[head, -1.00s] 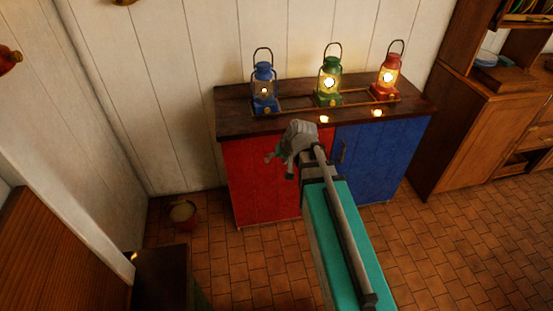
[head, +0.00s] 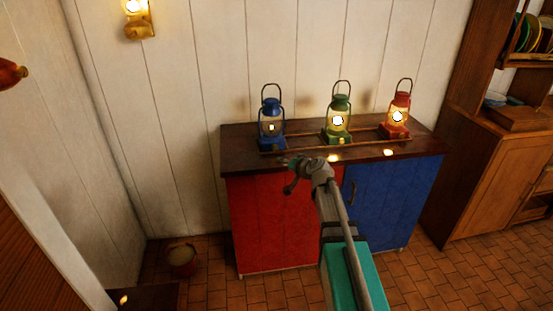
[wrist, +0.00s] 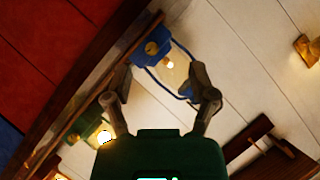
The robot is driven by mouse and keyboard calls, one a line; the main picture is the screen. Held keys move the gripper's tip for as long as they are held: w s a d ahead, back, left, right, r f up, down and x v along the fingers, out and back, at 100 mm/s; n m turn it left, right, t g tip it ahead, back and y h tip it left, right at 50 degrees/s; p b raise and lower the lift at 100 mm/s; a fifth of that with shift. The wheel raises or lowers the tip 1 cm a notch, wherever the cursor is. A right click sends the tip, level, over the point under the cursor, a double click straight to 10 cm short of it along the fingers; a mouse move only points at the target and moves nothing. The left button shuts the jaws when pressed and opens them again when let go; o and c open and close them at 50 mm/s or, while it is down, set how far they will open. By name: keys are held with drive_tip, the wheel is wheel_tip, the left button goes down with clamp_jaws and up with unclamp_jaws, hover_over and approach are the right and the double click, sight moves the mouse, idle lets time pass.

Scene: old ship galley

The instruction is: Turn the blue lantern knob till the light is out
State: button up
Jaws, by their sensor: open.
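The blue lantern (head: 270,135) stands upright at the left end of the cabinet top, with a small, dim glow in its glass. In the wrist view the blue lantern (wrist: 175,68) appears tilted, with a round brass knob (wrist: 152,48) on its blue base. My gripper (head: 291,176) is in front of the cabinet's upper edge, below and slightly right of the lantern in the head view. In the wrist view my gripper (wrist: 160,78) is open and empty; its fingers frame the lantern from either side. The knob shows beyond the fingertips, apart from them.
A green lantern (head: 338,128) and a red lantern (head: 398,124), both brightly lit, stand to the right. A low wooden rail (head: 310,147) runs along the dark cabinet top (head: 240,145). A wall lamp (head: 139,18) hangs upper left; a bucket (head: 182,259) stands on the floor.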

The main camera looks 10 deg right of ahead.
sight(276, 147)
drive_tip(key=w+d+m+t+h+b, duration=0.1)
drive_tip(key=w+d+m+t, duration=0.1)
drive_tip(key=w+d, duration=0.1)
drive_tip(key=shift+w+d+b, duration=0.35)
drive_tip(key=shift+w, duration=0.15)
drive_tip(key=b+x, duration=0.1)
drive_tip(key=x, duration=0.3)
drive_tip(key=b+x, duration=0.1)
drive_tip(key=x, duration=0.4)
drive_tip(key=b+x, duration=0.1)
drive_tip(key=x, duration=0.3)
drive_tip(key=shift+w+a+r, duration=0.1)
drive_tip(key=shift+w+r, duration=0.05)
drive_tip(key=shift+w, duration=0.3)
clamp_jaws()
